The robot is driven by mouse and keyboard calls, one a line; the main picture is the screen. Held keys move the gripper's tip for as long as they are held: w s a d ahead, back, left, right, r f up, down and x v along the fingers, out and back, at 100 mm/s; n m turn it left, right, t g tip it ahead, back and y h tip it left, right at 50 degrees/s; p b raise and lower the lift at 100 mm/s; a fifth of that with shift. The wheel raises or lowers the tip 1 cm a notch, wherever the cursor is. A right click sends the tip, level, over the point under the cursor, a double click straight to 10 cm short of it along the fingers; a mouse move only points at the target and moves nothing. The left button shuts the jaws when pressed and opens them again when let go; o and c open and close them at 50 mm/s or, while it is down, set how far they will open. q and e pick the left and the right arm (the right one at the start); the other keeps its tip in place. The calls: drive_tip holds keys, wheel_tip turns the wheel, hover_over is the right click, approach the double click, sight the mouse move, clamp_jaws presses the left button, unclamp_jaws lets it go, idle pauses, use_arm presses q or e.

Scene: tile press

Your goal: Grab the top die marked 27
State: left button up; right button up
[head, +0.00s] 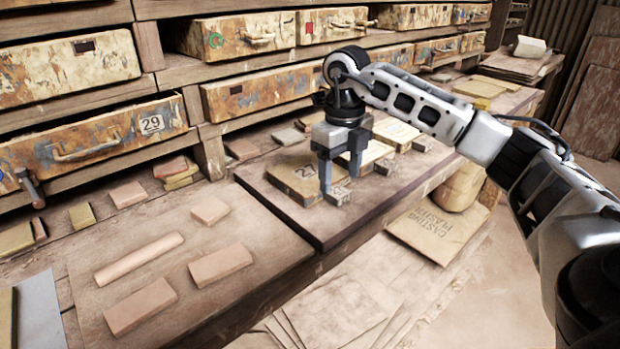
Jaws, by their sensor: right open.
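A die marked 27 (297,176) lies on the raised dark board on the bench, a flat tan block with its number on the upper face. My right gripper (341,184) points down at its right side, with its fingers apart and nothing seen between them. The gripper hides part of the die's right end and what lies behind. My left gripper is not in view.
Pale-topped blocks (396,132) lie behind the gripper on the raised board (285,215). Clay tiles (220,264) and a clay roll (138,257) lie on the lower left board. Worn drawers, one marked 29 (100,137), line the back. A paper sack (437,228) lies below right.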

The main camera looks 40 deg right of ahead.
sight(337, 190)
drive_tip(key=f, duration=0.4)
drive_tip(key=shift+w, duration=0.2)
clamp_jaws()
drive_tip(key=shift+w+r, duration=0.1)
drive_tip(key=shift+r, duration=0.15)
